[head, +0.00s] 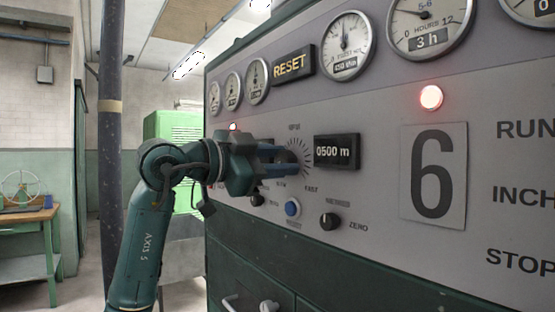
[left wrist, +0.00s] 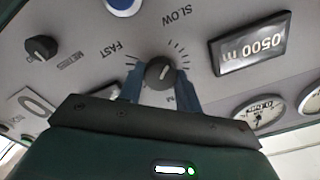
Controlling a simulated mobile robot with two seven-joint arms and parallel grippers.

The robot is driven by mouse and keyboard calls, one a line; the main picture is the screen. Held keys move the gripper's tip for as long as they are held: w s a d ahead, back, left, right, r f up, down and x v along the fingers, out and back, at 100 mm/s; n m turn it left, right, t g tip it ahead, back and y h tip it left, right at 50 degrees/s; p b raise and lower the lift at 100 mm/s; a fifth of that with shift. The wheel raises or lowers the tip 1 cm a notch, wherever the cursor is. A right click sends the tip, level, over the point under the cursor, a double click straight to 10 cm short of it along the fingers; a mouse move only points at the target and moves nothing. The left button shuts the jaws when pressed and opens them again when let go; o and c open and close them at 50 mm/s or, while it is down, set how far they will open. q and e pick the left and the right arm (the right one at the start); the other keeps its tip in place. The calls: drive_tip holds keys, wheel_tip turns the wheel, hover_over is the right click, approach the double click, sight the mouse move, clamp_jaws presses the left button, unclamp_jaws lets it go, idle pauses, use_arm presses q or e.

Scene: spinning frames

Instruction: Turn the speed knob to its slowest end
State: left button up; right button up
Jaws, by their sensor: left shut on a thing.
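The speed knob (left wrist: 160,72) is a small dark round knob with a pale mark, on a grey panel inside a ring of tick marks. SLOW and FAST are printed beside it in the left wrist view, and its exact setting is hard to read. My left gripper (left wrist: 160,88) has a blue finger on each side of the knob and is shut on it. In the head view, my left gripper (head: 290,160) reaches the panel from the left and hides most of the knob. My right gripper is in neither view.
A display (head: 336,152) reading 0500 m is close to the right of the knob in the head view. Below are a blue button (head: 293,208) and a black knob (head: 329,220). A red lamp (head: 431,97) glows. A dark pole (head: 110,150) stands left of my arm.

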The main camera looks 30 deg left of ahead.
use_arm(q)
drive_tip(key=shift+n, duration=0.5)
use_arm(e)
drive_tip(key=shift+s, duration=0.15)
use_arm(q)
drive_tip(key=o, duration=1)
drive_tip(key=b+v, duration=0.3)
drive_tip(key=v, duration=1)
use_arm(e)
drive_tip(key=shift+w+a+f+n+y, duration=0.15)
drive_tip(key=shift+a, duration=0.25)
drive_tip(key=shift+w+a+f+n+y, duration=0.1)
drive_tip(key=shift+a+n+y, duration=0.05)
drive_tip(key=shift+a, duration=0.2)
use_arm(q)
drive_tip(key=shift+s, duration=0.1)
